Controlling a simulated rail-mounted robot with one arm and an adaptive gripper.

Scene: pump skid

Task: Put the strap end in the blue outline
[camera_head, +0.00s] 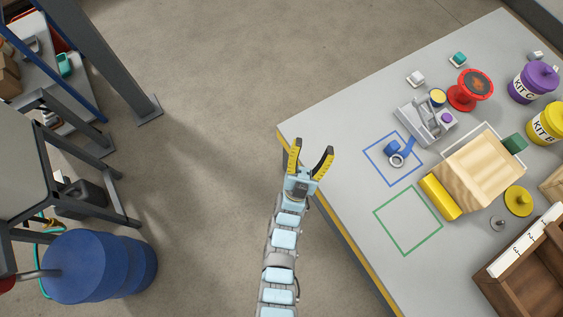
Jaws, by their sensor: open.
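The blue outline (378,174) is a square drawn on the grey table. A small blue piece (391,146) with a pale ring and a blue band reaching up to the right lies at the outline's upper right part. It looks like a rolled strap, but I cannot tell which part is the strap end. The band seems to reach the outline's right edge or beyond. My gripper (311,155) is open and empty, with its yellow fingers apart, near the table's left edge and to the left of the blue outline. I cannot judge its height.
A green outline (408,221) on the table (330,132) is empty. A grey metal holder (425,122), a red spool (470,90), a wooden block (478,170) with a yellow end and a brown box (530,275) crowd the right. The table's upper left is clear.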

